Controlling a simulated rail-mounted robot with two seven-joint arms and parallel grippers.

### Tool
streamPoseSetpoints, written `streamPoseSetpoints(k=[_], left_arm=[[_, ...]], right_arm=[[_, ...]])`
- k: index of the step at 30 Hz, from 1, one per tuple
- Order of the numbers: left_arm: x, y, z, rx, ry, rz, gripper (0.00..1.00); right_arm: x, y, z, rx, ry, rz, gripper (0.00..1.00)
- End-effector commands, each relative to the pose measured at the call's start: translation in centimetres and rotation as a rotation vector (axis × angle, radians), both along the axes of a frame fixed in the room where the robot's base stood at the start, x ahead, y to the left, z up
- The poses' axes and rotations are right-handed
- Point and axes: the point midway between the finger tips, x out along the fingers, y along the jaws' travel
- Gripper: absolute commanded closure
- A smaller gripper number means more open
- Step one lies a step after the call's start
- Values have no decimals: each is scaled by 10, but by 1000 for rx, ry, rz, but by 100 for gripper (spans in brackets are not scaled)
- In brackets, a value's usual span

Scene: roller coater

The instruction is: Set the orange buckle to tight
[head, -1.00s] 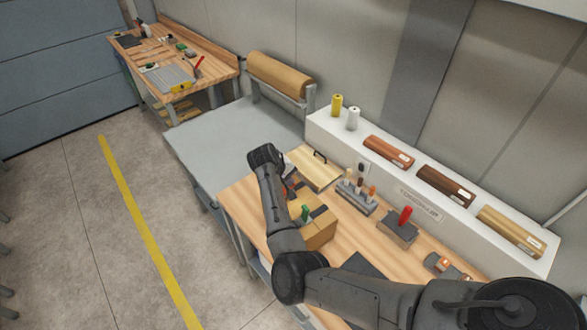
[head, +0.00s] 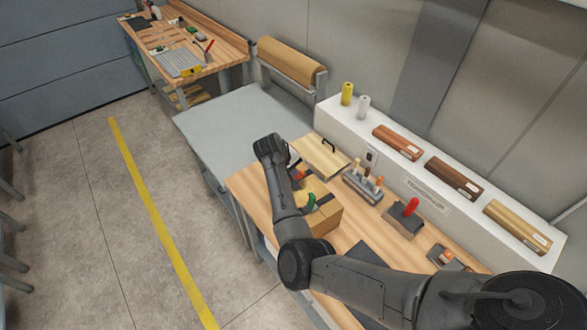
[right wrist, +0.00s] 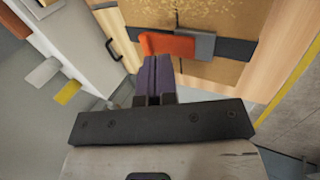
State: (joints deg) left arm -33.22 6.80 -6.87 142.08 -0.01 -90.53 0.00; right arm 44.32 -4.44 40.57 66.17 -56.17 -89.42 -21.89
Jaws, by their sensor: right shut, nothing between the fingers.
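The orange buckle (right wrist: 167,44) sits on a dark strap (right wrist: 234,47) around a cardboard box, with a grey metal piece (right wrist: 194,45) at its right in the right wrist view. In the head view the buckle (head: 299,175) is a small orange-red patch on the box (head: 322,222). My right gripper (right wrist: 156,60) is shut and empty, its purple fingers together. Their tips overlap the orange lever's lower edge in the wrist view; I cannot tell whether they touch it. In the head view my right wrist partly hides the gripper. My left gripper is not in view.
The box stands on a wooden bench (head: 253,187) and carries a green item (head: 311,201). A clipboard-like board (head: 322,155), a tool rack (head: 362,188) and a block with a red handle (head: 405,217) stand nearby. A grey table (head: 225,130) adjoins the bench.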

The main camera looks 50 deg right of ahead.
Motion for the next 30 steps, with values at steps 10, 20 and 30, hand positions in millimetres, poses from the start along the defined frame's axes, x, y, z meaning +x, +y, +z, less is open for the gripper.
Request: streamPoseSetpoints(k=[10, 20, 30], left_arm=[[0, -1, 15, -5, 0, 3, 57], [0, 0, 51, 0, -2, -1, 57], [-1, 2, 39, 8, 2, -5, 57]], right_arm=[[0, 0, 13, -1, 0, 0, 100], [1, 0, 50, -2, -3, 1, 100], [1, 0, 113, -2, -3, 0, 100]])
